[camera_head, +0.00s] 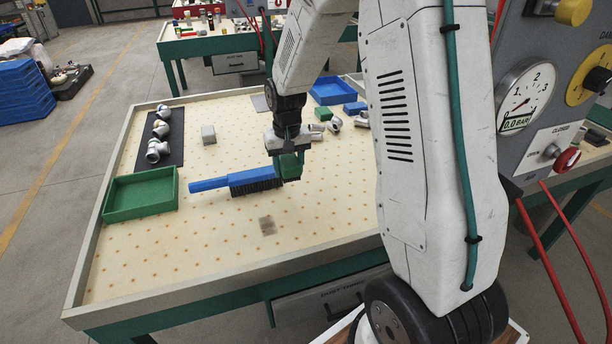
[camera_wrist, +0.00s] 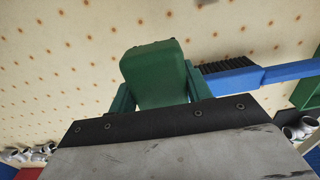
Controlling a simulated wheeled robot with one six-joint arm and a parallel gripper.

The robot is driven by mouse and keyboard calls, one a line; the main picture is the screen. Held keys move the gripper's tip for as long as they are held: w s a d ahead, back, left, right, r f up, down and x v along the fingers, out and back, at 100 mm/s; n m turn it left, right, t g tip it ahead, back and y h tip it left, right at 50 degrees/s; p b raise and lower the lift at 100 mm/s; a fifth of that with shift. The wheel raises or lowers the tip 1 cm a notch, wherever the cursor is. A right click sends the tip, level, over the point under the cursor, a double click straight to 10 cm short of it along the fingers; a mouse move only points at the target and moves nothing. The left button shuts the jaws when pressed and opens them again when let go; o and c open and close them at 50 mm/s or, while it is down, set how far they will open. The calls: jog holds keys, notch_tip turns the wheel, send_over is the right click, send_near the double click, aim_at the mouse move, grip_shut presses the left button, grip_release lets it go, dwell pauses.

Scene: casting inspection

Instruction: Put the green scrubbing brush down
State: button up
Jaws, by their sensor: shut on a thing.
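My gripper (camera_head: 289,166) is above the table (camera_head: 150,265), pointing down, shut on the green scrubbing brush. In the wrist view the brush (camera_wrist: 155,73) is a rounded green block between the two fingers; its bristles are hidden. A gap between it and the tabletop cannot be made out clearly. A long blue brush (camera_head: 208,184) with dark bristles is just left of my gripper in the head view. It also shows right of the fingers in the wrist view (camera_wrist: 285,72). I cannot tell whether it touches the green brush.
A green tray (camera_head: 112,214) is at the table's left edge. A dark mat (camera_head: 172,152) holds metal fittings.

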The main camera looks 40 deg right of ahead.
jog(key=s+d+f, duration=0.1)
jog(key=s, duration=0.2)
jog(key=s+d+f, duration=0.1)
jog(key=s, duration=0.2)
jog(key=s+d+f, duration=0.1)
jog(key=s+d, duration=0.1)
jog(key=s, duration=0.1)
jog(key=shift+s+f, duration=0.2)
jog(key=shift+f, duration=0.2)
send_over(308, 177)
jog(key=shift+s+f, duration=0.25)
jog(key=shift+f, duration=0.55)
jog(key=shift+w+f, duration=0.2)
jog(key=shift+f, duration=1.55)
jog(key=shift+f, duration=0.1)
jog(key=o, duration=1.3)
